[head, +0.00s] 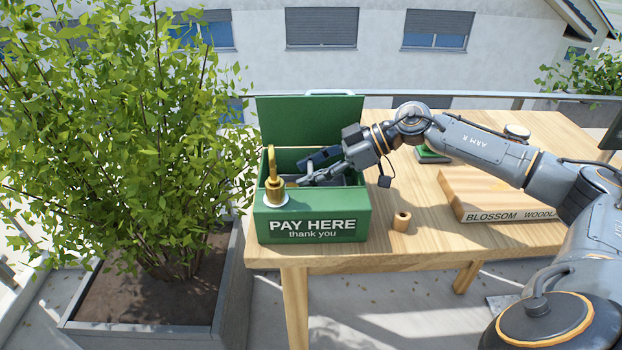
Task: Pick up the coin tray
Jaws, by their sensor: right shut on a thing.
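A green cash box (310,228) marked "PAY HERE thank you" stands at the left end of a wooden table with its lid (308,121) raised. The coin tray (352,179) shows as a dark grey strip inside the box, mostly hidden by the front wall and my gripper. My right gripper (310,171) reaches into the open box from the right and is shut on the tray, though the contact is hard to make out. My left gripper is not in view.
A brass fitting (274,184) rises from a white disc at the box's front left. A small wooden cylinder (401,222) stands right of the box. A lettered wooden block (510,214) and a green item (431,156) lie farther right. A leafy planter (150,335) stands left of the table.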

